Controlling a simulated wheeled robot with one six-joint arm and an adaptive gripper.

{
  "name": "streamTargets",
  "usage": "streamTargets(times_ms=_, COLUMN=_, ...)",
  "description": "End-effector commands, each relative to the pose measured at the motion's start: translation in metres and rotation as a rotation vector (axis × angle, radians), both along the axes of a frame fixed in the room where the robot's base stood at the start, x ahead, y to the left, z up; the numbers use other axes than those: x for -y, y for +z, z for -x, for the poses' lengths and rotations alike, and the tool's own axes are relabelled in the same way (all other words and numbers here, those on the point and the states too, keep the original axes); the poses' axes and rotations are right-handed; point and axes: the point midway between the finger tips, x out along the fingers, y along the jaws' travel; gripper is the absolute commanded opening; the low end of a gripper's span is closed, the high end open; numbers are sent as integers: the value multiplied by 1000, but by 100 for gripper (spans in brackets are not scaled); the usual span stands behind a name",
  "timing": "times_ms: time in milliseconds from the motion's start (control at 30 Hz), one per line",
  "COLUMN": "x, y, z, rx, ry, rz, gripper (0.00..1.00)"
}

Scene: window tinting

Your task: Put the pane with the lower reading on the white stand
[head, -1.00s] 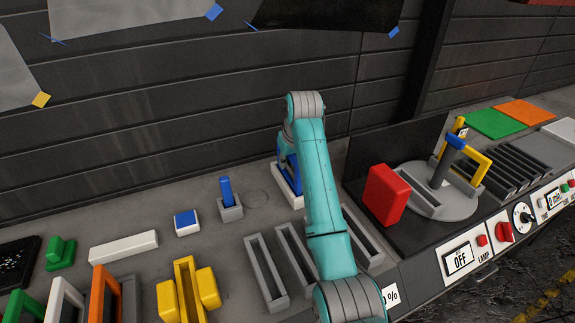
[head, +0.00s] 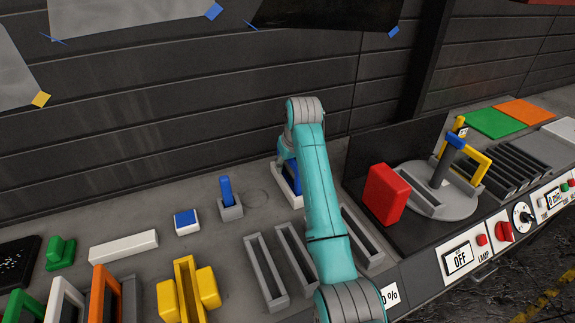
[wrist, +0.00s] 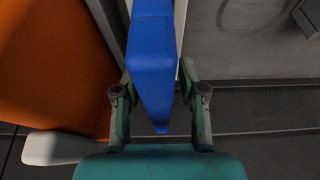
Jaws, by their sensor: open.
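A blue-framed piece (head: 290,178), seemingly a pane, stands upright in a white stand (head: 294,201) at the back middle of the bench, partly hidden by my arm. In the wrist view my gripper (wrist: 157,78) is open, with its fingers on either side of a blue bar (wrist: 152,60); I cannot tell whether they touch it. My gripper is hidden behind my arm in the head view. A yellow-framed piece (head: 478,165) stands at the round fixture. Green, white (head: 64,296) and orange (head: 101,292) frames stand at lower left.
Empty grey slotted holders (head: 264,272) lie left of my arm. A red block (head: 385,194) stands right of it, near the round grey fixture (head: 460,203). A display (head: 459,260) reads OFF. A "0 %" label (head: 390,295) is partly covered. A wall rises behind.

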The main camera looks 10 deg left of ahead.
Motion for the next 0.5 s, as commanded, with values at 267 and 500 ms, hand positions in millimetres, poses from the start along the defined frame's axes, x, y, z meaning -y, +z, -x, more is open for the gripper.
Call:
streamTargets(times_ms=267, x=10, y=43, z=14, rx=4, ry=0, rz=-1, gripper=41)
streamTargets(times_ms=500, x=20, y=85, z=28, rx=4, ry=-1, rz=-2, gripper=41)
